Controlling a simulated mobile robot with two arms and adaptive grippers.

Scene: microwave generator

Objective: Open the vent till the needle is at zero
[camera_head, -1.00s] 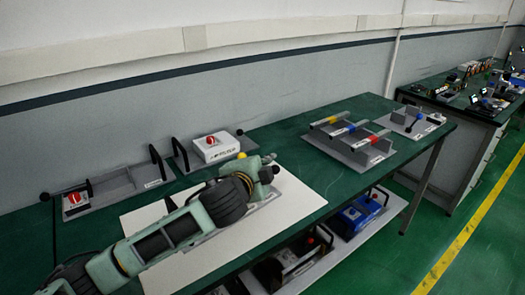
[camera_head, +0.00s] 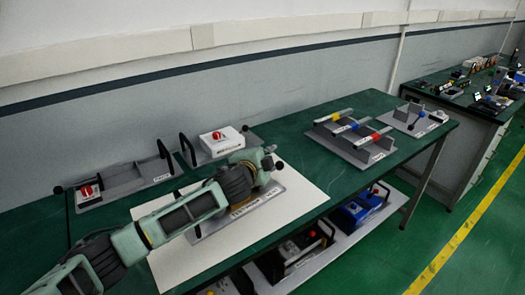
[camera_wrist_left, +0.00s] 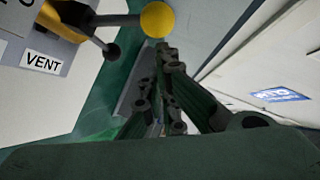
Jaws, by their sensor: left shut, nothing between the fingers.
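In the left wrist view a label reading VENT (camera_wrist_left: 43,63) sits on a light panel. Beside it a yellow lever with a yellow ball (camera_wrist_left: 157,20) and a smaller black ball knob (camera_wrist_left: 112,51) stick out toward my fingers. My left gripper (camera_wrist_left: 165,65) is shut and empty, its fingertips just below the yellow ball; contact cannot be told. In the head view the left gripper (camera_head: 270,165) is over the grey base plate (camera_head: 208,230) on a white sheet, and my arm hides most of that device. No gauge needle can be made out. My right gripper is not in view.
Behind stand a white box with a red knob (camera_head: 221,139) and a grey fixture with a red dial (camera_head: 87,190). A rack with coloured bars (camera_head: 350,138) is to the right. A lower shelf holds a blue unit (camera_head: 355,212). Bare green tabletop lies between.

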